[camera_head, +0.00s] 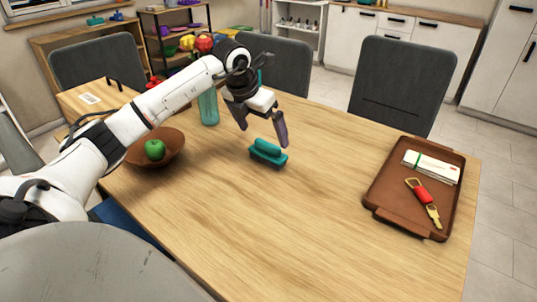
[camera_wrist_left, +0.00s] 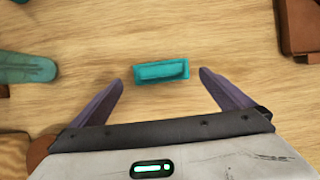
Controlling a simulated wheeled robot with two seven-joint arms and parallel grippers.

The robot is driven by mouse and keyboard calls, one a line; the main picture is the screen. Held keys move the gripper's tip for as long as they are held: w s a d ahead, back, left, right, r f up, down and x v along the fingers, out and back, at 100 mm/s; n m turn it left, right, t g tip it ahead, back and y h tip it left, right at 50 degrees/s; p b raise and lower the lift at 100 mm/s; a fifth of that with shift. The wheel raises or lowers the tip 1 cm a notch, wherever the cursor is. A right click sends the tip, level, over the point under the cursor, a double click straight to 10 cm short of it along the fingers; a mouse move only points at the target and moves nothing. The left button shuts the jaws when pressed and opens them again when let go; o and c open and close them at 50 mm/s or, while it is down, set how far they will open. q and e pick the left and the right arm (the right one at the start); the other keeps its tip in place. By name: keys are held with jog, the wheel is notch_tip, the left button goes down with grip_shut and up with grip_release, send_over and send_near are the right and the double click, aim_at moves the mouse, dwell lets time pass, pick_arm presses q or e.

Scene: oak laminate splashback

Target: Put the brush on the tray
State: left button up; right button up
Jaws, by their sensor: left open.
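The teal brush (camera_head: 268,153) lies on the wooden table near its middle. My left gripper (camera_head: 263,137) is open and empty above the brush, with its fingers pointing down. In the left wrist view the brush (camera_wrist_left: 161,72) lies ahead of and between the two spread fingertips (camera_wrist_left: 160,80), not gripped. The brown tray (camera_head: 376,195) is at the right side of the table. On it lie a white stack of paper or envelopes (camera_head: 432,166) with a green band and a key with a red tag (camera_head: 421,192). My right gripper is not in view.
A brown bowl (camera_head: 174,152) with a green apple (camera_head: 155,150) stands at the left, partly behind my arm. A teal bottle (camera_head: 208,107) stands behind the arm. The table (camera_head: 310,190) between the brush and tray is clear. Chairs (camera_head: 403,85) line the far side.

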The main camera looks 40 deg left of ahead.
aim_at(267, 143)
pick_arm(q)
jog(key=x, duration=0.7)
jog(key=shift+d+f, duration=0.1)
jog(key=c, duration=0.9)
